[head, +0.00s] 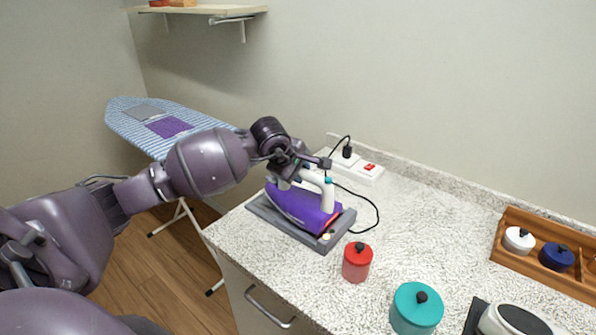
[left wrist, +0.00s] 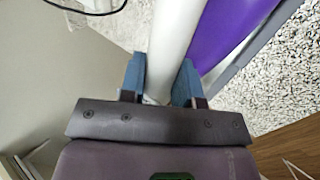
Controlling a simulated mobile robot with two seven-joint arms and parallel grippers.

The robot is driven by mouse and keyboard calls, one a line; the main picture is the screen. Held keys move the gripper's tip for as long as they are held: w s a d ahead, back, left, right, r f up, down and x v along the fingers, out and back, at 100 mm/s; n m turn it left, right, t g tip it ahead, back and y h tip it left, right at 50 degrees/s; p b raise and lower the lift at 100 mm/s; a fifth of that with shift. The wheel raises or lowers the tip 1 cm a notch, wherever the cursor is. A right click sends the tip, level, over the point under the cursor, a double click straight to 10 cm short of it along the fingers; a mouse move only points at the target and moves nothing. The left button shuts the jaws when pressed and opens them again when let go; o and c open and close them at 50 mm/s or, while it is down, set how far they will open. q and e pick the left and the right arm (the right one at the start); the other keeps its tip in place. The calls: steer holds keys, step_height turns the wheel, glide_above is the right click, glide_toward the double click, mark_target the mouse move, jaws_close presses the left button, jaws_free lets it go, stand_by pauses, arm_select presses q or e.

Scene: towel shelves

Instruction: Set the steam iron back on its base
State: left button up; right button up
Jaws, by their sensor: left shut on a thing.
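The steam iron (head: 300,205) is purple with a white handle. It sits on or just over its dark grey base (head: 325,240) near the counter's left edge; I cannot tell whether it rests fully on it. My left gripper (head: 312,166) is at the handle from above. In the left wrist view, its two blue fingertips (left wrist: 160,78) are on either side of the white handle (left wrist: 180,35), shut on it. The purple body (left wrist: 228,35) shows to the right there, with the grey base edge beside it. My right gripper is not in view.
A red canister (head: 357,262) and a teal canister (head: 416,308) stand on the speckled counter (head: 430,225) in front. A white power strip (head: 357,167) with a black cord lies behind the iron. An ironing board (head: 130,115) stands at the left, a wooden tray (head: 510,245) at the right.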

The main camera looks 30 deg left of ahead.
arm_select(q)
steer(key=shift+f+b, duration=0.3)
steer(key=shift+b, duration=0.2)
stand_by(0.8)
stand_by(0.4)
steer(key=o, duration=0.9)
steer(key=shift+o, duration=0.7)
steer(key=shift+f, duration=0.2)
steer(key=o, duration=0.5)
steer(key=shift+r, duration=0.15)
